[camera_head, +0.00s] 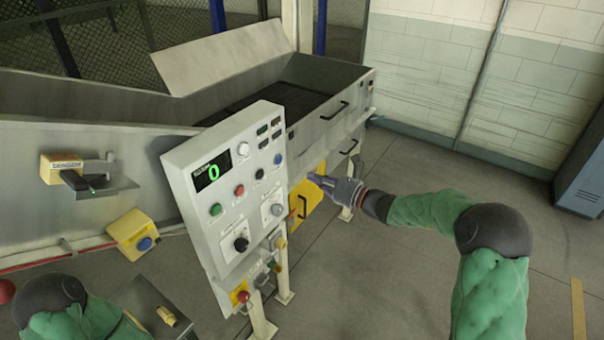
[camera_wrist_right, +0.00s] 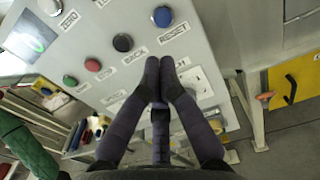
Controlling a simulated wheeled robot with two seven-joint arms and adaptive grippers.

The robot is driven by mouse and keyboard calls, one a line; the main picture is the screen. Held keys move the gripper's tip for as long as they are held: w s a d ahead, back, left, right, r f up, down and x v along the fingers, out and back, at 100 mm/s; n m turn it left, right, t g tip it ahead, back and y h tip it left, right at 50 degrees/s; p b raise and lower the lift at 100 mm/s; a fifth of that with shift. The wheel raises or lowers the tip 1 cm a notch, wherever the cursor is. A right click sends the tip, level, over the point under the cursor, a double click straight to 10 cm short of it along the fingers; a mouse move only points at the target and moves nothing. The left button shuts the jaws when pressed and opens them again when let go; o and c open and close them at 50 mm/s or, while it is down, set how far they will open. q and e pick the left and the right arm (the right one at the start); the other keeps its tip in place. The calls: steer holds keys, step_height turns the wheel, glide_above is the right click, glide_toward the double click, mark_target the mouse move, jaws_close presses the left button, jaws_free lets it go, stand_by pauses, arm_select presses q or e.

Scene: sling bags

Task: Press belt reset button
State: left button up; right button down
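The light grey control panel (camera_head: 225,180) stands in the middle of the head view. Its blue button (camera_head: 278,159) sits near the right edge; in the right wrist view this button (camera_wrist_right: 163,16) has the label RESET below it. My right gripper (camera_head: 314,178) is to the right of the panel in the head view. In the right wrist view its fingertips (camera_wrist_right: 160,68) meet with nothing between them, below the blue button in the picture and apart from it. My left arm shows at bottom left of the head view, but its gripper is out of view.
Black (camera_head: 259,174), red (camera_head: 239,190), green (camera_head: 215,209) and white (camera_head: 243,148) buttons share the panel. A display (camera_head: 212,172) reads 0. A red emergency-type button (camera_head: 242,296) is lower down. A metal hopper (camera_head: 335,112) stands behind. Floor (camera_head: 400,270) at right is clear.

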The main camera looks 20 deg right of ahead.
steer(key=shift+v, duration=0.95)
steer(key=shift+s+r, duration=0.1)
